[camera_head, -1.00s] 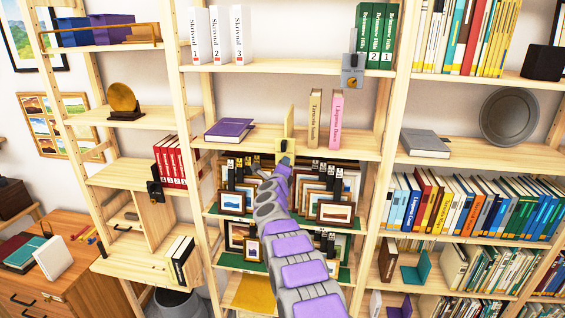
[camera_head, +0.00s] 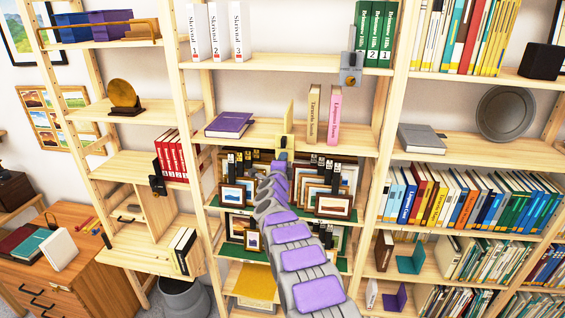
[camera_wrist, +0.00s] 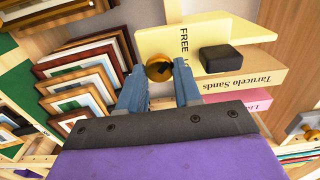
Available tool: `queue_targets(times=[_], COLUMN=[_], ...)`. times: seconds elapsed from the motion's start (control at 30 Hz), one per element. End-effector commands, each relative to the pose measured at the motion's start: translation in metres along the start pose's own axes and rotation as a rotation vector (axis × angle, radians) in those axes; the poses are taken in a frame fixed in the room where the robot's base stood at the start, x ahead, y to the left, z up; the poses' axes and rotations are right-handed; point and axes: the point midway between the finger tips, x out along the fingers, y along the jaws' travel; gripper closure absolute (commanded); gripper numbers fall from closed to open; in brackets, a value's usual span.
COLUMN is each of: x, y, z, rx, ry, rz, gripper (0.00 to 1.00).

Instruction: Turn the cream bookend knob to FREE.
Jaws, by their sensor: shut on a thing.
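The cream bookend (camera_head: 289,118) stands on the middle shelf, left of a tan book and a pink book. In the wrist view, the bookend (camera_wrist: 205,38) carries the word FREE and the start of another marking, mostly hidden. Its brass knob (camera_wrist: 159,66) has a dark slot across its face and sits beside the lettering. My gripper (camera_wrist: 158,80) is shut on the knob, one grey-blue finger on each side. In the head view, my gripper (camera_head: 280,160) reaches the shelf's front edge below the bookend; the knob is hidden there.
A black block (camera_wrist: 222,58) sticks out beside the knob. The tan book (camera_head: 313,115) and the pink book (camera_head: 334,116) stand close on the right. A purple book (camera_head: 230,124) lies at left. Framed prints (camera_head: 333,205) fill the shelf below, close to my arm.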

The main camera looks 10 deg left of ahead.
Motion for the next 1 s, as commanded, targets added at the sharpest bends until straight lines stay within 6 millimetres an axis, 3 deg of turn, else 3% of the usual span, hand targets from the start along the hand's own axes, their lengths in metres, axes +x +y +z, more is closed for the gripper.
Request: queue_targets(times=[0.03, 0.23, 0.27, 0.5, 1.0], x=[-0.001, -0.001, -0.001, -0.001, -0.011], y=[0.007, 0.008, 0.008, 0.005, 0.001], z=[0.002, 0.002, 0.002, 0.002, 0.000], rx=[-0.003, -0.003, -0.003, -0.002, 0.002], ry=[-0.003, -0.004, -0.004, -0.003, 0.001], rz=[0.011, 0.012, 0.012, 0.008, 0.002], gripper=[0.97, 0.97, 0.65, 0.42, 0.42])
